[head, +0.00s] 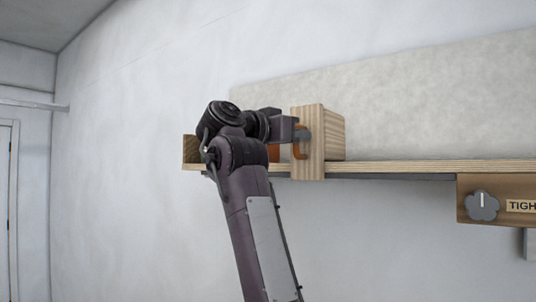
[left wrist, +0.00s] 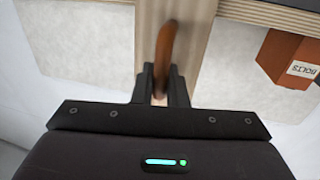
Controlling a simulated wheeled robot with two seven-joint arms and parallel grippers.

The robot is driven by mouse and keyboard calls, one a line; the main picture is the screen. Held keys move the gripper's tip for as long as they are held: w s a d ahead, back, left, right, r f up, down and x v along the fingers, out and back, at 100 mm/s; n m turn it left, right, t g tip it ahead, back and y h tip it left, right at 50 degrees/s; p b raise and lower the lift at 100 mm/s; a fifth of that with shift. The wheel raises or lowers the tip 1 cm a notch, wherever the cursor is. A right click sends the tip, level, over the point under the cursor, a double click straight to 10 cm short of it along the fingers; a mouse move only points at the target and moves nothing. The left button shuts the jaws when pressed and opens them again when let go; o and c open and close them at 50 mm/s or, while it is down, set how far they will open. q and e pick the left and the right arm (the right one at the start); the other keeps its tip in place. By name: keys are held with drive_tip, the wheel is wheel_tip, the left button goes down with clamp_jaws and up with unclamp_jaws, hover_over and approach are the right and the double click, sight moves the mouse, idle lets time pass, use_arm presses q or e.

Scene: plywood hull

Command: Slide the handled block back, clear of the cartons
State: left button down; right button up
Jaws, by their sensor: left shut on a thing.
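The handled block (head: 312,112) is pale wood and stands upright at the shelf's front edge, its front board reaching down over the edge. Its brown curved handle (head: 296,150) faces my left gripper (head: 303,134). In the left wrist view, the fingers (left wrist: 162,88) are shut around the handle (left wrist: 165,45), with the block's wood (left wrist: 198,30) behind it. An orange-brown carton (left wrist: 291,58) labelled BOLTS shows to the right in the left wrist view. In the head view, an orange-brown patch (head: 273,153) left of the block is mostly hidden by my arm. My right gripper is not seen.
The plywood shelf (head: 410,167) runs along the wall, with a wooden end piece (head: 190,149) at the left. The shelf right of the block looks bare. Below it at the right hangs a wooden panel (head: 468,212) with a grey knob (head: 482,206) and a partly cut-off label.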

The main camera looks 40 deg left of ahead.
use_arm(q)
drive_tip(key=d+b, duration=0.1)
drive_tip(key=d, duration=0.6)
drive_tip(key=shift+d+b, duration=0.25)
drive_tip(key=shift+b, duration=0.05)
drive_tip(key=c, duration=1.5)
unclamp_jaws()
drive_tip(key=s+b, duration=0.1)
drive_tip(key=s, duration=0.1)
drive_tip(key=s+a+b, duration=0.1)
drive_tip(key=s, duration=0.2)
drive_tip(key=s+b, duration=0.2)
drive_tip(key=shift+s+a, duration=0.25)
drive_tip(key=shift+s, duration=0.1)
